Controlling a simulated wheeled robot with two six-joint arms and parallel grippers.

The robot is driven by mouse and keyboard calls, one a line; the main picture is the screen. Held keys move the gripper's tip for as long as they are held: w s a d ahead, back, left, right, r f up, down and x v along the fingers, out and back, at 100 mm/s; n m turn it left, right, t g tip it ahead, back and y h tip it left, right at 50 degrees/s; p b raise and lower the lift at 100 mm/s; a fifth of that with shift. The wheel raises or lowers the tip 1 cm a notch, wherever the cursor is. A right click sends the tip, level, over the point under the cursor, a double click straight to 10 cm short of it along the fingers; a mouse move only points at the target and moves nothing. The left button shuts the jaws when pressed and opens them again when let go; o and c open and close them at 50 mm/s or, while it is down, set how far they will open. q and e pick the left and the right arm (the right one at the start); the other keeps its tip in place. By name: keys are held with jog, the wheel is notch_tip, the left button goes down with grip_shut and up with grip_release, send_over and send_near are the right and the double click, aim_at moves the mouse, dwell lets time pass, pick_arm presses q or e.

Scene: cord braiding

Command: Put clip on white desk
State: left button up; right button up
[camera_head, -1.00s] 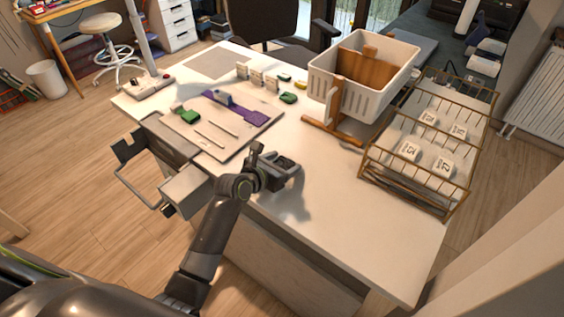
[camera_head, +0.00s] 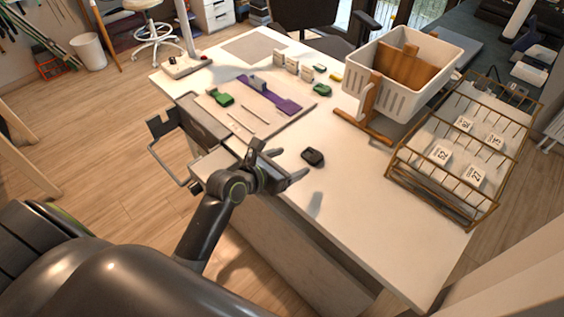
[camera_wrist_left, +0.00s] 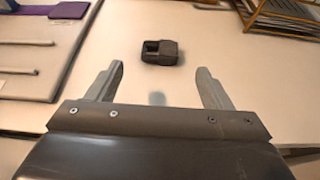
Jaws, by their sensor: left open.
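A small black clip (camera_head: 312,157) lies on the white desk (camera_head: 375,221), right of the braiding board. In the left wrist view the clip (camera_wrist_left: 160,52) sits beyond and between my fingertips, apart from them, with a square opening at its left side. My left gripper (camera_head: 296,164) is open and empty, close to the desk's front edge and just to the left of the clip. Both fingers (camera_wrist_left: 161,78) show in the left wrist view with bare desk between them. My right gripper is not in view.
A board (camera_head: 252,117) with a purple strip and a green clip (camera_head: 223,99) lies to the left. A white bin (camera_head: 366,94) on a wooden stand and a wire rack (camera_head: 484,215) with numbered blocks stand to the right. The desk's front right is clear.

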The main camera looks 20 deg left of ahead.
pick_arm(q)
jog(key=shift+v, duration=1.2)
jog(key=shift+f, duration=0.1)
